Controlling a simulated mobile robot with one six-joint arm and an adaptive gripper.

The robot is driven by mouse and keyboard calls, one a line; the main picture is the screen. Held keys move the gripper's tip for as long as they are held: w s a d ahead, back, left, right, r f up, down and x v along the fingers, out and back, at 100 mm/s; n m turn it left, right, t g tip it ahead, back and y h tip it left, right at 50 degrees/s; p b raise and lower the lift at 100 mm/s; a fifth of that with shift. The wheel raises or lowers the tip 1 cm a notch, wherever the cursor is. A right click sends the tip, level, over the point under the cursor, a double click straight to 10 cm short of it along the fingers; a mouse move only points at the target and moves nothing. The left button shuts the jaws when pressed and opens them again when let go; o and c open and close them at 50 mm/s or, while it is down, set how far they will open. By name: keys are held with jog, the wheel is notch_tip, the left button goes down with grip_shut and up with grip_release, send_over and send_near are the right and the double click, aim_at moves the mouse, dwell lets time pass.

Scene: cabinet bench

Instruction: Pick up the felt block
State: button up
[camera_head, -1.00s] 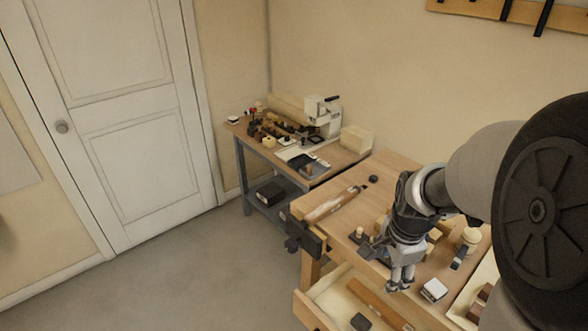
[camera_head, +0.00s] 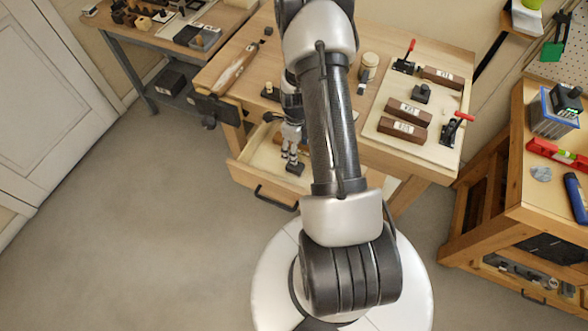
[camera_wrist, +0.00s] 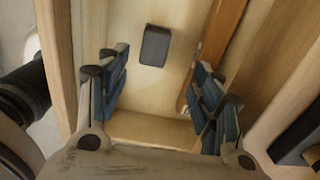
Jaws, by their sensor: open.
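A small dark grey block (camera_wrist: 155,46), which looks like the felt block, lies on the pale floor of the open drawer (camera_head: 245,156). In the wrist view it lies beyond my gripper (camera_wrist: 158,85), roughly between the lines of the two fingers. The fingers are spread wide with nothing between them. In the head view my gripper (camera_head: 291,147) points down over the drawer, with the dark block (camera_head: 295,169) just below its tips. I cannot tell the exact height of the tips above it.
A long brown wooden piece (camera_wrist: 218,38) lies in the drawer, right of the block and close to the right finger. The drawer walls stand close on both sides. The workbench top (camera_head: 225,62) above holds a board with wooden blocks and clamps (camera_head: 404,130).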

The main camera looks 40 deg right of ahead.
aim_at(295, 166)
notch_tip(295, 166, down, 5)
jog(key=shift+f+b, duration=0.1)
jog(key=shift+b, duration=0.55)
jog(key=f, duration=0.1)
jog(key=f+b, duration=0.1)
jog(key=f, duration=0.1)
jog(key=f+b, duration=0.1)
jog(key=shift+s+a+f, duration=0.2)
jog(key=shift+s+a, duration=0.1)
jog(key=shift+a, duration=0.05)
jog(key=shift+f, duration=0.45)
jog(key=shift+r, duration=0.1)
jog(key=c, duration=1.2)
